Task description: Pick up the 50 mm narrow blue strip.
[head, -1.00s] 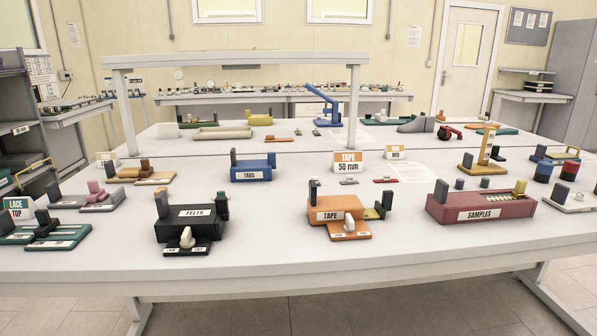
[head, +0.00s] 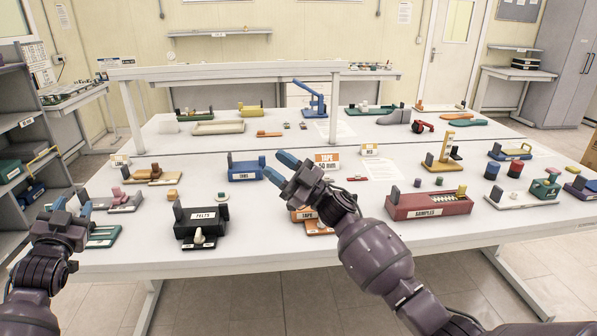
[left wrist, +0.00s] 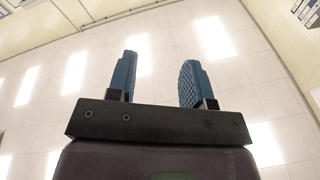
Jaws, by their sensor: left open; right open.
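The "TAPE 50 mm" sign (head: 327,161) stands mid-table in the head view. I cannot make out a narrow blue strip; the area just below the sign is partly covered by my right gripper. A small red strip (head: 357,179) lies to the right of the sign. My right gripper (head: 281,168) is open and empty, raised in front of the orange tape dispenser (head: 318,228), which it partly hides. My left gripper (head: 71,206) is open and empty at the table's left front; its blue fingers also show in the left wrist view (left wrist: 158,80), against ceiling lights.
A black felts box (head: 200,228) stands left of the tape dispenser. A red samples box (head: 428,205) stands to the right, and a blue tabs box (head: 246,170) farther back. A white overhead frame (head: 225,70) crosses the table. Bare table shows between the felts and tabs boxes.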

